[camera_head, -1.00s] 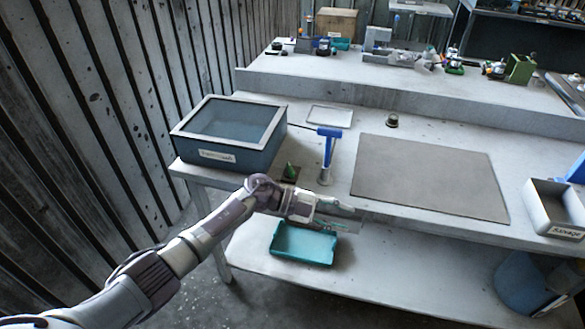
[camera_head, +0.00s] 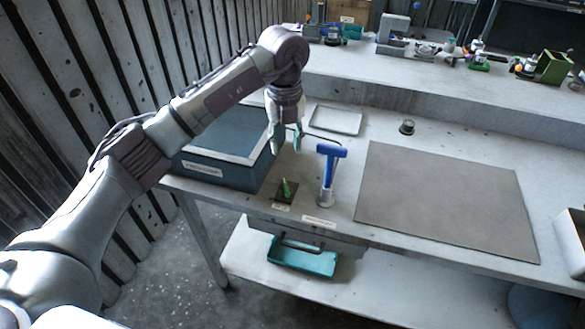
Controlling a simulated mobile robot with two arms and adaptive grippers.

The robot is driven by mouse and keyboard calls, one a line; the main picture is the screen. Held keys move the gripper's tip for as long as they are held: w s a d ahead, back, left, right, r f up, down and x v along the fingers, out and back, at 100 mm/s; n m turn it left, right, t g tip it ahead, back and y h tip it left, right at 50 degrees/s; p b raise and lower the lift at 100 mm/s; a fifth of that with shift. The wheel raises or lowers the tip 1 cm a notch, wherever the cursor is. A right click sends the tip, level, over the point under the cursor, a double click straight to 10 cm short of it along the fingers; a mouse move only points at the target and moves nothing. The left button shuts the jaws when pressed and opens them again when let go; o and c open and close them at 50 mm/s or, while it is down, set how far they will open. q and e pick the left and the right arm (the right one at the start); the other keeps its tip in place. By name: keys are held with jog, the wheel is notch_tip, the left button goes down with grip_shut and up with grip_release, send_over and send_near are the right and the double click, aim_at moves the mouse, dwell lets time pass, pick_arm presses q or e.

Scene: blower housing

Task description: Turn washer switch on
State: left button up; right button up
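The washer switch appears to be a small green lever (camera_head: 286,188) on a dark square plate (camera_head: 279,196), near the table's front edge. A small label lies in front of it. The lever stands up from the plate. The washer appears to be the blue box (camera_head: 225,177) with a pale rim, left of the switch. My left gripper (camera_head: 287,148) hangs fingers down above and behind the switch, beside the box's right side. Its two teal-tipped fingers are apart with nothing between them, and it does not touch the lever. My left arm covers part of the box. My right gripper is out of view.
A blue T-handled tool (camera_head: 328,172) stands in a holder just right of the switch. A grey mat (camera_head: 440,200) and a small tray (camera_head: 336,120) lie on the table. A small dark cup (camera_head: 407,127) stands behind the mat. A teal bin (camera_head: 300,258) sits on the lower shelf.

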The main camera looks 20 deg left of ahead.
pick_arm(q)
jog(key=p, duration=0.2)
send_over(286, 186)
jog(key=f, duration=0.5)
jog(key=shift+s, duration=0.25)
jog(key=f, duration=0.3)
jog(key=shift+w+f, duration=0.2)
jog(key=shift+f, duration=0.2)
notch_tip(286, 186, down, 4)
jog(key=shift+r+p, duration=0.25)
jog(key=shift+p, duration=0.35)
jog(key=shift+f, duration=0.45)
grip_shut()
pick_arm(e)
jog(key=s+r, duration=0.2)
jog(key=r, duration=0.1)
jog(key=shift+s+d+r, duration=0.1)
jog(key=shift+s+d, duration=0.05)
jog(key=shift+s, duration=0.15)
